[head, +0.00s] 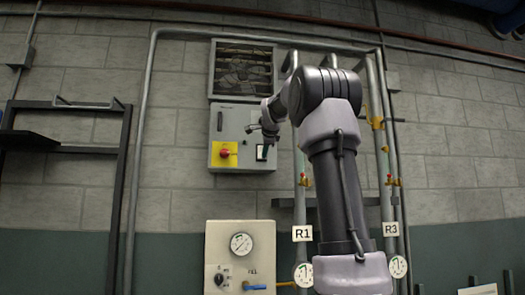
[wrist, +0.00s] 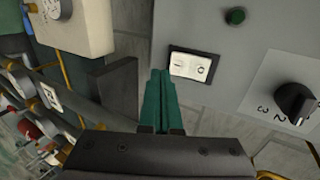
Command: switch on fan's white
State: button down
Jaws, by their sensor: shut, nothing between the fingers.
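The white rocker switch (wrist: 190,66), in a black frame and marked 1 and 0, is on the grey control box (wrist: 225,65) in the wrist view. The same switch shows in the head view (head: 262,152) at the box's lower right. The fan (head: 242,70) sits behind a grille above the control box (head: 228,120). My gripper (wrist: 161,73) has green fingers, shut together and empty. In the wrist view the fingertips appear just beside the switch; whether they touch it I cannot tell. In the head view my gripper (head: 258,130) is in front of the box, above the switch.
The box also carries a green button (wrist: 235,16), a black numbered knob (wrist: 295,102) and a red knob on a yellow plate (head: 224,153). Below is a beige gauge panel (head: 215,240). Pipes with R1 (head: 302,233) and R3 (head: 389,229) tags stand at the right.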

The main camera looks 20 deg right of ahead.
jog(key=s+a+r, duration=0.1)
jog(key=s+a, duration=0.1)
jog(key=s, duration=0.7)
jog(key=shift+s+a+r, duration=0.15)
jog(key=shift+a+r, duration=0.05)
jog(key=shift+a, duration=0.15)
